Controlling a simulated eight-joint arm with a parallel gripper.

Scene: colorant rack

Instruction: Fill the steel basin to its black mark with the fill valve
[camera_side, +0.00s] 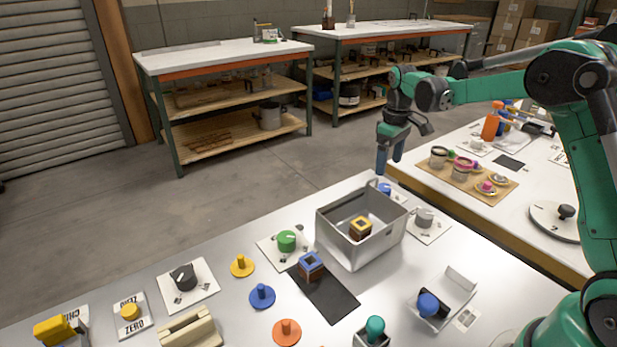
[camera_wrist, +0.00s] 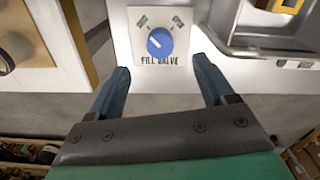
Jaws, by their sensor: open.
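The steel basin (camera_side: 335,228) stands on the near white table, and part of it shows at the right of the wrist view (camera_wrist: 240,22). A brown block with a yellow top (camera_side: 360,228) sits inside it. I cannot make out the black mark or any water. The fill valve is a round blue knob (camera_wrist: 160,42) with a white pointer line, on a white plate lettered FILL VALVE. In the side view the blue knob (camera_side: 385,188) shows partly behind the basin's far corner. My gripper (camera_wrist: 161,66) is open and empty, its fingertips on either side of the plate's lower part, apart from the knob.
A grey knob (camera_side: 424,218) on a plate stands right of the basin, and a green knob (camera_side: 287,240) stands left of it. Another table with jars on a wooden board (camera_side: 430,182) lies behind on the right.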

